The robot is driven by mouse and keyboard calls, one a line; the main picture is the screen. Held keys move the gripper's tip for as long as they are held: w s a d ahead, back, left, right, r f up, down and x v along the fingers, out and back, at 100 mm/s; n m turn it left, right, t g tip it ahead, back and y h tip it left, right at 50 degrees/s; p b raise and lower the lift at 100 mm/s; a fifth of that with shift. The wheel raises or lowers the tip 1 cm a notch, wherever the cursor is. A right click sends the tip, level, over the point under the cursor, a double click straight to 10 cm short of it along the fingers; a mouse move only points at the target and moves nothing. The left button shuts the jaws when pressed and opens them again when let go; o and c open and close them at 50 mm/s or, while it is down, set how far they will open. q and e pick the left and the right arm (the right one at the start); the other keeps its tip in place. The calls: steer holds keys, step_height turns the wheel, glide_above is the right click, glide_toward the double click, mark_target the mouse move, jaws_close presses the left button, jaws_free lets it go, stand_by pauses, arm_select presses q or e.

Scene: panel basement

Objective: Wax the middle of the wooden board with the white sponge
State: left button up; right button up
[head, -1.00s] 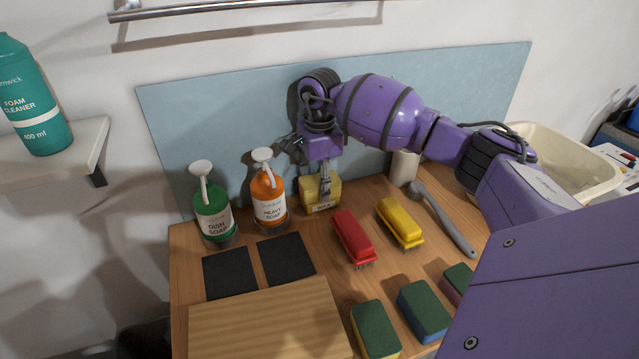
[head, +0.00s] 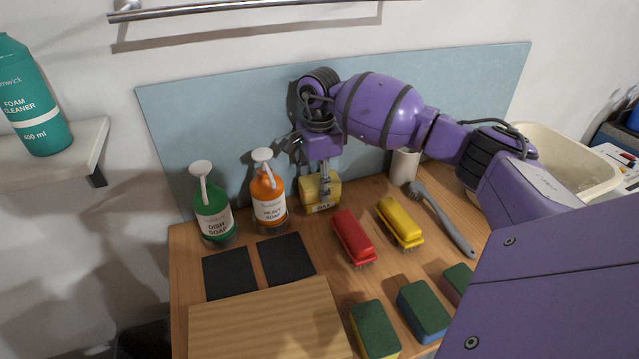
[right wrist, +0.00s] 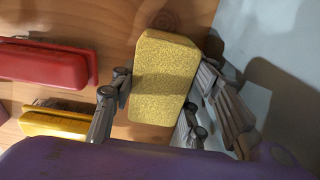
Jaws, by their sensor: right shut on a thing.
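The wooden board (head: 265,322) lies flat at the front left of the table, and its top is bare. My right gripper (head: 324,195) points down at the back of the table and is shut on a pale yellow sponge-like block (head: 309,190) with a small label on its front, too small to read surely. In the right wrist view the block (right wrist: 165,80) sits between the fingers (right wrist: 158,100). I cannot make out a plainly white sponge. My left gripper is not in view.
An orange soap bottle (head: 268,198) stands close left of the block, a green one (head: 212,215) further left. Two black pads (head: 286,258) lie behind the board. Red (head: 353,237) and yellow (head: 400,222) brushes and several green-topped sponges (head: 375,328) lie to the right. A blue panel (head: 220,120) stands behind.

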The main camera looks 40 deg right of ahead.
mark_target(319, 179)
steer(key=shift+r+p, duration=0.9)
steer(key=shift+r, duration=2.5)
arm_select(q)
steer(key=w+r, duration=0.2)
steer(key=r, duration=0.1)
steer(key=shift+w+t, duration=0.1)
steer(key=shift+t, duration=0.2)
arm_select(e)
steer(key=shift+f, duration=0.1)
